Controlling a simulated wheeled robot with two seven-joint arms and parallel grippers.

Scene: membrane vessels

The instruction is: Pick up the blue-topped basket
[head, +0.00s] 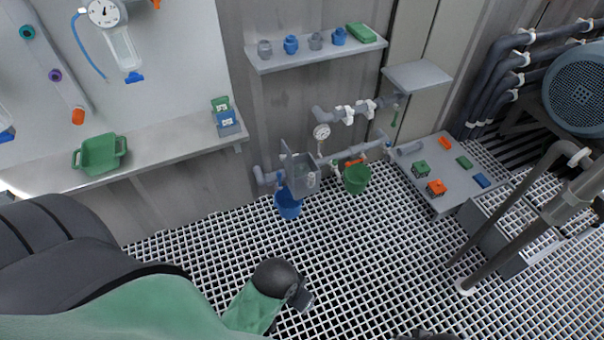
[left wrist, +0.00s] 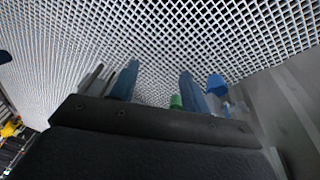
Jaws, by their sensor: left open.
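I cannot single out a blue-topped basket for sure. Two small blue pieces, the left one (head: 291,45) and the right one (head: 339,36), stand upright on the wall shelf (head: 312,58) among grey ones. They are too small to tell their make. My left gripper (head: 302,297) is low over the grating, well below and in front of the shelf. In the left wrist view its two fingers (left wrist: 158,72) stand apart with nothing held between them. The right gripper does not show clearly; only a dark bit appears at the bottom edge of the head view.
A blue bucket (head: 288,205) and a green bucket (head: 356,180) hang or stand under the wall pipes. A green tray (head: 100,153) sits on the left bench (head: 170,143). A low grey table (head: 425,185) holds green, orange and blue blocks. The grating floor (head: 370,260) is open ahead.

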